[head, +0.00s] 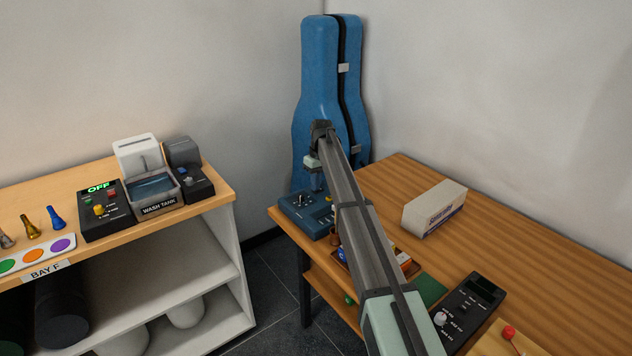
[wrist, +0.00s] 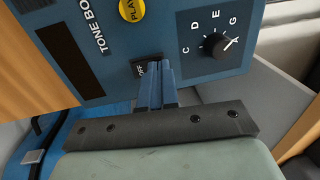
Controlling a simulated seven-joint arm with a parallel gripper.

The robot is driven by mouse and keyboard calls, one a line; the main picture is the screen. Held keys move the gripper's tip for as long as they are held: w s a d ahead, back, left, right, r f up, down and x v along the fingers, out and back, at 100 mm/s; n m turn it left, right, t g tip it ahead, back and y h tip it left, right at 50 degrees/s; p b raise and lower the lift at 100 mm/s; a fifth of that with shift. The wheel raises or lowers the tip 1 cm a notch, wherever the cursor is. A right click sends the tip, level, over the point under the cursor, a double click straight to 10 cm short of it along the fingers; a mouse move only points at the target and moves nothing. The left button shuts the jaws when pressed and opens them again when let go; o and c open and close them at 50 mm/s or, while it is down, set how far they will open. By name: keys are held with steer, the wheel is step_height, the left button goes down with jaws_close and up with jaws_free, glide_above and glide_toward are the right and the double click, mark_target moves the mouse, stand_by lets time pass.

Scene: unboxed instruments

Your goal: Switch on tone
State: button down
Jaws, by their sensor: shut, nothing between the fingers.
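The blue tone box (head: 312,222) stands at the left corner of the wooden table, and its panel fills the upper wrist view (wrist: 200,80). The panel has a yellow PLAY button (wrist: 132,10), a dark strip (wrist: 75,62) and a black dial (wrist: 221,46) pointing near the letter G. A black switch (wrist: 140,68) marked OFF sits below the button. My gripper (wrist: 160,70) is shut and empty, its fingertips at the switch's right edge, partly covering it. I cannot tell whether they touch. In the head view my gripper (head: 318,187) is just above the box.
A blue instrument case (head: 318,80) stands behind the box. On the table are a white carton (head: 434,208), a dark device (head: 470,308) and a tray (head: 408,268) partly hidden by my arm. A shelf unit (head: 215,205) stands at left, across a floor gap.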

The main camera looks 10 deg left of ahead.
mark_target(322, 188)
steer(key=shift+f, duration=0.2)
stand_by(0.3)
steer(key=shift+w+d+r, duration=0.2)
steer(key=shift+w+d, duration=0.3)
steer(key=shift+r, duration=0.1)
stand_by(0.3)
step_height(322, 188, up, 14)
steer(key=w+d, duration=0.1)
stand_by(0.5)
steer(key=shift+w+d, duration=0.1)
